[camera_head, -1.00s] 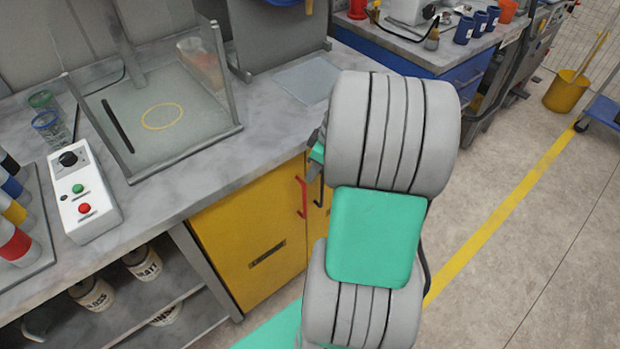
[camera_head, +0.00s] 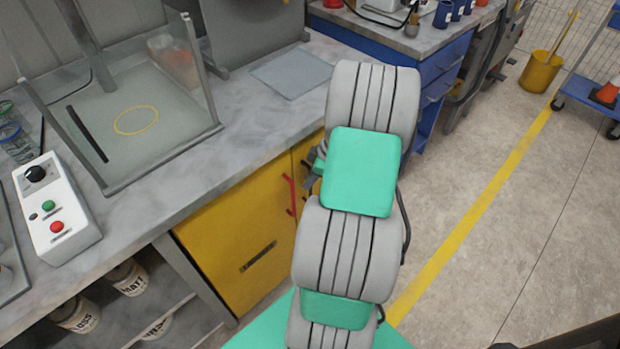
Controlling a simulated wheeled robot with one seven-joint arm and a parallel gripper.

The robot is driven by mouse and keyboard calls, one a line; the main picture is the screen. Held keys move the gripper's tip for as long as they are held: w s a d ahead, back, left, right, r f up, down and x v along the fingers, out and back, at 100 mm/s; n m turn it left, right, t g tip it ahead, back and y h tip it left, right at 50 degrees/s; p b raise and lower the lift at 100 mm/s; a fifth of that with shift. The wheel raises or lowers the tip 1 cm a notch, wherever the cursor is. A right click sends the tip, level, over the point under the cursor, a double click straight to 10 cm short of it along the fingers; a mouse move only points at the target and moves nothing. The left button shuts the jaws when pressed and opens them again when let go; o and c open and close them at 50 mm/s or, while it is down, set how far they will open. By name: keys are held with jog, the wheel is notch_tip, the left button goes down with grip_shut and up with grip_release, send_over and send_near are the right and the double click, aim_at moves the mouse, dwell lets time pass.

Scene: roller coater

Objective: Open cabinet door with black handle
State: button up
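A yellow cabinet under the grey worktop has two doors. The left door (camera_head: 238,235) carries a red handle (camera_head: 291,195) near its right edge. The right door (camera_head: 304,152) shows only as a narrow strip, as my arm covers most of it. A dark piece beside the red handle may be the black handle, but it is too small and covered to be sure. Both doors look closed. My gripper (camera_head: 314,181) shows only as a small grey part at the left of my arm, close to the right door. Its fingers are not clear, and I cannot tell whether it touches the handle.
A control box (camera_head: 52,212) and a glass enclosure (camera_head: 150,112) stand on the worktop (camera_head: 235,140). An open shelf with cans (camera_head: 130,278) is left of the cabinet. A blue cabinet (camera_head: 440,72) stands behind my arm. The floor (camera_head: 480,240) to the right is clear.

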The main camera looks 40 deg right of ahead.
jog(key=shift+c, duration=0.3)
grip_shut()
dwell(1.1)
